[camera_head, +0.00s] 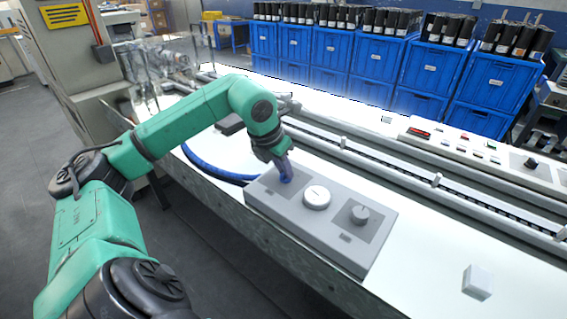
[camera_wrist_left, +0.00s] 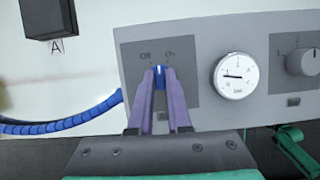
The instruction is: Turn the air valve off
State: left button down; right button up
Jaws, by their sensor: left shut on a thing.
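The air valve's blue handle (camera_wrist_left: 160,77) is on the left part of a grey control panel (camera_head: 300,229), which also shows in the wrist view (camera_wrist_left: 210,112). Labels that look like Off on the left and On on the right are printed above it. My left gripper (camera_head: 284,168) reaches down to the panel. In the wrist view its two purple fingers (camera_wrist_left: 160,85) are shut on the blue handle, one on each side. The handle looks roughly upright in that view, between the labels. The fingers hide much of it. My right gripper is not in view.
Beside the valve are a round white gauge (camera_head: 317,197) and a grey knob (camera_head: 359,214). A blue hose (camera_head: 205,170) meets the panel's left side. A conveyor rail (camera_head: 400,172) runs behind. A small white block (camera_head: 478,281) lies at the right. Blue crates (camera_head: 330,50) stand at the back.

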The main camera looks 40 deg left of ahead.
pick_arm(q)
jog(key=n+p, duration=0.1)
jog(key=n+y+p, duration=0.1)
jog(key=n+p, duration=0.1)
jog(key=shift+d+r, duration=0.15)
jog(key=shift+r, duration=0.1)
jog(key=shift+w+f+n+y+p, duration=0.15)
jog(key=shift+n+y+p, duration=0.45)
jog(key=shift+n, duration=0.9)
jog(key=shift+f, duration=0.1)
jog(key=c, duration=0.9)
grip_release()
jog(key=shift+o, duration=0.2)
jog(key=shift+g, duration=0.3)
